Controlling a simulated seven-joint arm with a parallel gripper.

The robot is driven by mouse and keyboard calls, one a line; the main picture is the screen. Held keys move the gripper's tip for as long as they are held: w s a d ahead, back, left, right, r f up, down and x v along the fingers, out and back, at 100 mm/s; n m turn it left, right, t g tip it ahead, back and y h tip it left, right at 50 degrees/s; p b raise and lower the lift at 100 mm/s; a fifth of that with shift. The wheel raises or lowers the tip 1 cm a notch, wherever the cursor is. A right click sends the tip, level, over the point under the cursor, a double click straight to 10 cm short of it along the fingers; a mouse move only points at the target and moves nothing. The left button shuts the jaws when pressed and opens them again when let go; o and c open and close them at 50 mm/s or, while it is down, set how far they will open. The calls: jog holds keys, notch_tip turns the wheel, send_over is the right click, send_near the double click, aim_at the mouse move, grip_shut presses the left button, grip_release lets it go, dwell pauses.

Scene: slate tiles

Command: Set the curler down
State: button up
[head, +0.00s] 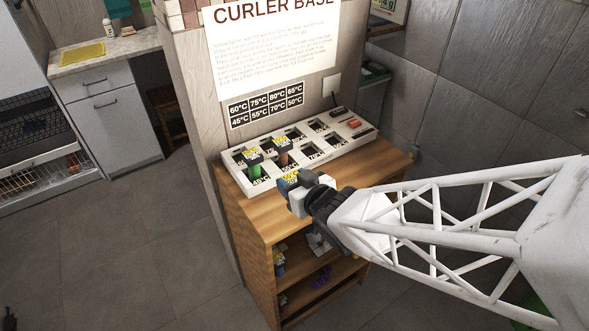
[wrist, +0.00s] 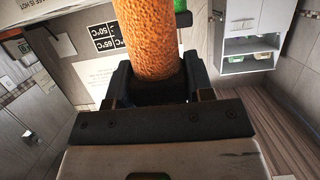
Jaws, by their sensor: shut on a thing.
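In the wrist view, an orange, rough-textured curler (wrist: 148,40) stands between the fingers of my gripper (wrist: 152,80), which is shut on it. In the head view, my gripper (head: 298,187) is at the front edge of the white curler base (head: 240,187). A yellow-labelled top (head: 290,177) shows at its fingertips; the rest of the held curler is hidden there. The base has two rows of square, temperature-marked slots. A green curler (head: 255,168) and a reddish-brown curler (head: 282,156) stand in slots at its left part.
The base sits on a wooden shelf unit (head: 255,212) with small items on its lower shelves. A wall with a sign (head: 275,40) and a temperature chart (head: 266,104) rises behind. Several slots at the base's right look empty.

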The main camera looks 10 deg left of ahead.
jog(key=shift+w+a+f, duration=0.1)
jog(key=shift+w+a, duration=0.25)
jog(key=shift+w, duration=0.2)
jog(key=shift+w+a, duration=0.3)
jog(key=shift+w, duration=0.2)
jog(key=shift+w+a, duration=0.15)
jog(key=shift+w, duration=0.1)
jog(key=shift+w+a+f, duration=0.1)
jog(key=shift+w+f, duration=0.05)
jog(key=shift+f, duration=1.65)
jog(key=shift+f, duration=0.15)
jog(key=o, duration=1)
